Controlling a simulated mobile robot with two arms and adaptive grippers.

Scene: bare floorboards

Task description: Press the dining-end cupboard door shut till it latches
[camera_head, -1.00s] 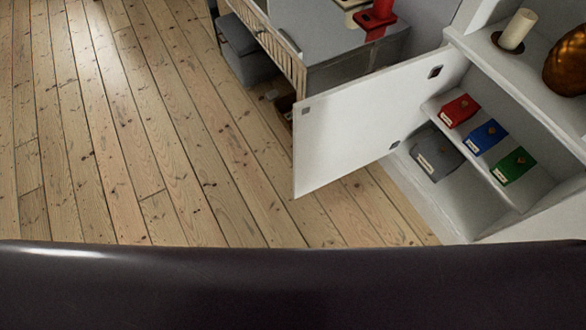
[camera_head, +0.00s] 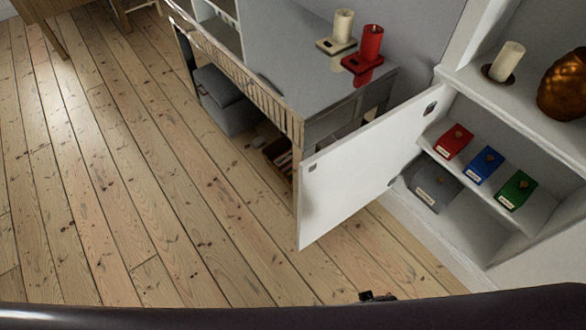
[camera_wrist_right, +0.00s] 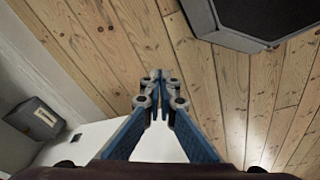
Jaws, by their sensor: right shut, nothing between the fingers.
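The white cupboard door (camera_head: 345,185) stands wide open in the head view, its free edge out over the floorboards. It is hinged at the left side of the white cupboard (camera_head: 455,245), whose shelves show. In the wrist view my right gripper (camera_wrist_right: 158,78) is shut and empty, with its fingers pointing over the floorboards. A white panel (camera_wrist_right: 85,145), probably the door, lies behind and below the fingers; I cannot tell whether they touch it. A small dark part at the head view's bottom edge may be my right gripper. My left gripper is not in view.
Red (camera_head: 453,141), blue (camera_head: 485,164) and green (camera_head: 516,189) boxes sit on the cupboard shelf, with a grey box (camera_head: 433,187) below. A candle (camera_head: 507,62) and a bronze vase (camera_head: 563,85) stand on top. A desk (camera_head: 310,75) stands behind the door.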

